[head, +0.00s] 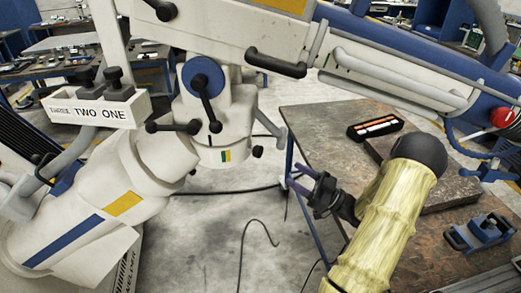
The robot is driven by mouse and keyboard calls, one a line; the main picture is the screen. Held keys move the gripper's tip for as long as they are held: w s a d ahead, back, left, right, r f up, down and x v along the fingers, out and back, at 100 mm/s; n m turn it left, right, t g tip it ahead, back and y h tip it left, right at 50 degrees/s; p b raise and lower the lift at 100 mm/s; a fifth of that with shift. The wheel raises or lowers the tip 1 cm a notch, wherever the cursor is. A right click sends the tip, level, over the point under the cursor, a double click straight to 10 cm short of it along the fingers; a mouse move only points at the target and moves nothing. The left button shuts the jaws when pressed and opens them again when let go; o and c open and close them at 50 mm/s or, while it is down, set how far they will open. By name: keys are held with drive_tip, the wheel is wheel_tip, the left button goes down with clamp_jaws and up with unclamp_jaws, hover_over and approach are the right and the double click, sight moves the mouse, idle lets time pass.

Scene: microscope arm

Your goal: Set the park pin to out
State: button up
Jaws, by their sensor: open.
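The large white jointed arm (235,110) of the device fills the left and top of the head view. It carries black levers, one on a blue round hub (203,76) and one pointing left (172,127). Two black knobs (103,80) stand on a white box lettered THREE TWO ONE. A red knob (502,117) is at the right edge. I cannot tell which part is the park pin, or its position. My gripper (294,177) is open and appears empty, right of and below the white joint, pointing left. It appears apart from the device.
Black cables (262,222) lie on the grey floor. Other benches stand behind. The floor at bottom centre is mostly open.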

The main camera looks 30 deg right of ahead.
sight(261, 153)
drive_tip(key=p+x, duration=0.4)
drive_tip(key=x, duration=0.9)
drive_tip(key=shift+w+a, duration=0.1)
